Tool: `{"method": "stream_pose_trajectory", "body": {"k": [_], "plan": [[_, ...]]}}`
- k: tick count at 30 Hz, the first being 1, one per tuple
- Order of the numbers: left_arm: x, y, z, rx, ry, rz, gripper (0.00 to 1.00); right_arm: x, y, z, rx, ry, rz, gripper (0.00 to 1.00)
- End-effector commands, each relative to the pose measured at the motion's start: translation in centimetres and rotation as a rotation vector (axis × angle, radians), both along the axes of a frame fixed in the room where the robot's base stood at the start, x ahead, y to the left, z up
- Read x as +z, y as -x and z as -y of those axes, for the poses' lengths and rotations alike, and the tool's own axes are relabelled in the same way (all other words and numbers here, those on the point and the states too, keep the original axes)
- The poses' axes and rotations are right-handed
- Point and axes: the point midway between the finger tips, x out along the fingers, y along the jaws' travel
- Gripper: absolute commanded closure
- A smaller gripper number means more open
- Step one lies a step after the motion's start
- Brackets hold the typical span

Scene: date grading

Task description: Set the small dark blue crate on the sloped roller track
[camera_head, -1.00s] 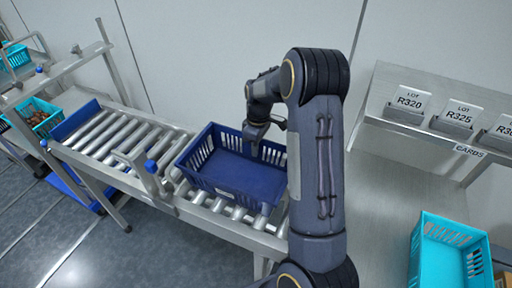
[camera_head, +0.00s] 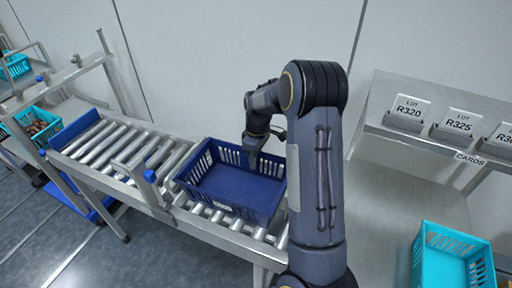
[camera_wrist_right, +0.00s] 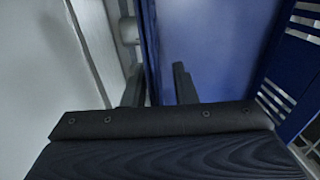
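The small dark blue crate (camera_head: 222,204) has slotted walls and looks empty. It lies about level at the right end of the roller track (camera_head: 125,147), on the rollers or just above them; I cannot tell which. My right gripper (camera_head: 252,160) points down at its far wall. In the right wrist view the right gripper's fingers (camera_wrist_right: 158,85) straddle the crate's wall (camera_wrist_right: 151,60), with a blue gap showing between wall and right finger. The wall's lower part and the fingertips' contact are hidden. My left gripper is not in view.
A teal crate (camera_head: 428,262) stands on the grey bench at right. A shelf with lot cards (camera_head: 408,108) is above it. A post with a blue cap (camera_head: 150,176) rises beside the dark blue crate. Rollers to the left are clear.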

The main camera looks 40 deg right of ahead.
Motion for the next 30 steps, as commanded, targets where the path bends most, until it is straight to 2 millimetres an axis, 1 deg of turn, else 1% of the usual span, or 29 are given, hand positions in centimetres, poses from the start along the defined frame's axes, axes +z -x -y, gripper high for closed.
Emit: {"method": "stream_pose_trajectory", "body": {"k": [1, 2, 3, 6, 12, 15, 18, 22, 26, 29, 30], "plan": [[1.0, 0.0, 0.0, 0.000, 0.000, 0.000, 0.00, 1.2, -0.1, 0.0, 0.001, 0.000, 0.001, 0.75], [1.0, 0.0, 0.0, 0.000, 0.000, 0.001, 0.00, 1.5, -0.1, 0.0, 0.001, 0.001, 0.003, 0.75], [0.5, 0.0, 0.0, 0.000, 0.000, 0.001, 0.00, 1.8, -0.2, 0.2, 0.000, 0.002, 0.007, 0.75], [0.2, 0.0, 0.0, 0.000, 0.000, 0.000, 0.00, 3.9, -0.3, 0.4, 0.000, 0.003, 0.008, 0.75], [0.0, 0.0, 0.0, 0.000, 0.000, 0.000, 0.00, 8.5, -0.6, 0.9, -0.001, 0.002, 0.007, 0.75], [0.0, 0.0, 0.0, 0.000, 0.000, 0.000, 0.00, 10.3, -0.6, 1.1, 0.000, 0.002, 0.005, 0.75], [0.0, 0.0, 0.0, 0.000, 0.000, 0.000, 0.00, 11.6, -0.7, 1.2, 0.000, 0.002, 0.003, 0.75], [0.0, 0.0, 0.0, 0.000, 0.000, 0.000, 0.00, 12.6, -0.6, 1.2, -0.002, 0.000, 0.004, 0.75], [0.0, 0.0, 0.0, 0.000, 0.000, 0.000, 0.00, 14.1, 0.7, 0.3, -0.043, -0.023, 0.037, 0.75], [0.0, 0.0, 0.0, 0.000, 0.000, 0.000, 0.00, 15.9, 3.0, -1.6, -0.114, -0.060, 0.092, 0.75], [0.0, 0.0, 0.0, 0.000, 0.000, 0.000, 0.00, 16.7, 4.2, -2.6, -0.149, -0.079, 0.118, 0.75]]}}
